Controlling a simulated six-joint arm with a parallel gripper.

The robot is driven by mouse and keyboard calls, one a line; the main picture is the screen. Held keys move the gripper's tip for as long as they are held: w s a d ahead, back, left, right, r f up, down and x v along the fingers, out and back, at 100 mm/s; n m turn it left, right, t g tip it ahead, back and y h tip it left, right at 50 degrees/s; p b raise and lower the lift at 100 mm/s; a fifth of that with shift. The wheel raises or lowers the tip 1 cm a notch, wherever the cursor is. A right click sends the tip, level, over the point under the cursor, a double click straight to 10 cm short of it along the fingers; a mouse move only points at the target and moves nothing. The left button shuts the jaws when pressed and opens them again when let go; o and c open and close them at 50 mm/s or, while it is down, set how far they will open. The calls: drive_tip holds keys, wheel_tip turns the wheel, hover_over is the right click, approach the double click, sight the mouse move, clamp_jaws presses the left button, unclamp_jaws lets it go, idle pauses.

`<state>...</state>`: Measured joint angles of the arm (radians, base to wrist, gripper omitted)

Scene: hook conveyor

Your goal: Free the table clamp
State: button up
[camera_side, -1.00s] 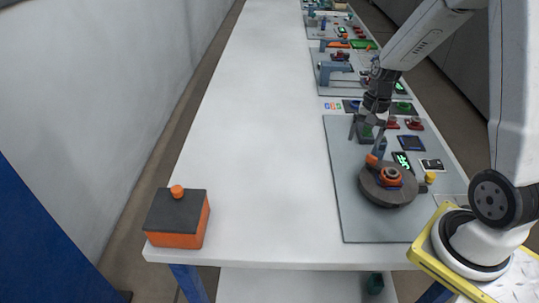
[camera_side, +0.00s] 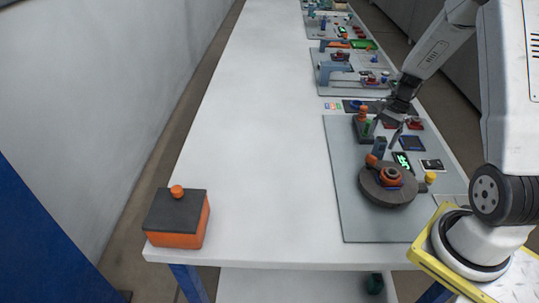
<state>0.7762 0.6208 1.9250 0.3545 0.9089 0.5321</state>
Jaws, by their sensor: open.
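A yellow knob (camera_side: 430,178) sits at the turntable's right edge. My gripper (camera_side: 383,138) points down above and just behind the blue-grey piece. Its fingers are apart with nothing visible between them; whether they touch the piece I cannot tell.
A dark block with green and orange parts (camera_side: 362,128) stands left of my gripper. Small displays (camera_side: 402,160) and red parts (camera_side: 413,123) lie to the right. More stations line the table farther back. An orange box with a button (camera_side: 177,222) stands front left.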

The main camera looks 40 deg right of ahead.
sight(374, 163)
drive_tip(key=shift+x, duration=3.15)
drive_tip(key=shift+c, duration=0.2)
clamp_jaws()
